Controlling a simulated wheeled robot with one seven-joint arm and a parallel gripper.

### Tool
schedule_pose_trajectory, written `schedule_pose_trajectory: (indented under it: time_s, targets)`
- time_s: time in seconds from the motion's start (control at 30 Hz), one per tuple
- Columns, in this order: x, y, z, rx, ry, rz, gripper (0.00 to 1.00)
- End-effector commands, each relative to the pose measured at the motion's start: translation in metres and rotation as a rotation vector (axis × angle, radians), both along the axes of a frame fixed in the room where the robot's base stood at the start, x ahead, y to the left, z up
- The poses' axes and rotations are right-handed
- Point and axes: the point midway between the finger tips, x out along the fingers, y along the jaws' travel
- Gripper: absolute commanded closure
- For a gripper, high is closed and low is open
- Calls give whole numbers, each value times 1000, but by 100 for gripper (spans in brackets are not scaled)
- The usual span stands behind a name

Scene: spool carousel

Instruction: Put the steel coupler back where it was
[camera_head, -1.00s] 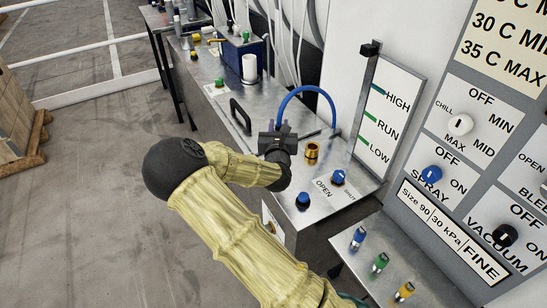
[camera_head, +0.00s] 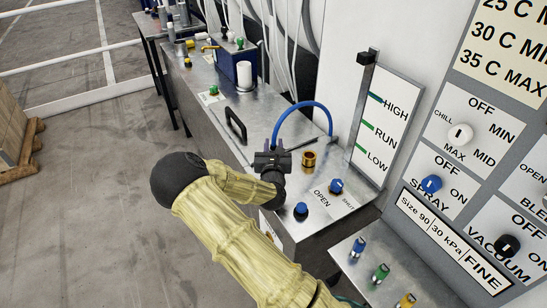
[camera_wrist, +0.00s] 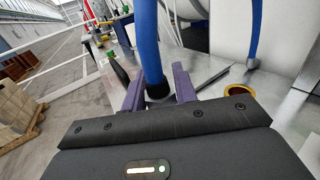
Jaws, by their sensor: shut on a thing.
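A blue hose (camera_head: 303,104) arches over the steel bench from its right side to my gripper (camera_head: 272,155). In the wrist view, the blue hose (camera_wrist: 148,45) runs down between the two purple fingers of my gripper (camera_wrist: 159,88), which is shut on the hose end. A dark collar (camera_wrist: 158,94) shows at that end. The steel coupler itself cannot be made out; the hose end is mostly hidden by my gripper. A brass socket (camera_head: 309,160) stands on the bench just right of my gripper; it also shows in the wrist view (camera_wrist: 240,91).
Two blue knobs (camera_head: 301,209) (camera_head: 336,186) sit nearer on the bench by the OPEN and SHUT labels. The HIGH/RUN/LOW gauge board (camera_head: 384,121) stands upright at the right.

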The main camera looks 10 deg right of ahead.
Motion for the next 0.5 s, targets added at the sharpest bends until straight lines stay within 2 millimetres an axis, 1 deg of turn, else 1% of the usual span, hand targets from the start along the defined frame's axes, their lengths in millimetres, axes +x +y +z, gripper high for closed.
schedule_pose_trajectory:
  time_s: [0.07,0.37,0.43,0.5]
  targets:
    - [0,0,-4,0,-2,0,100]
    - [0,0,-6,0,-2,1,100]
    - [0,0,-12,0,-1,1,100]
    - [0,-1,-22,-1,1,0,100]
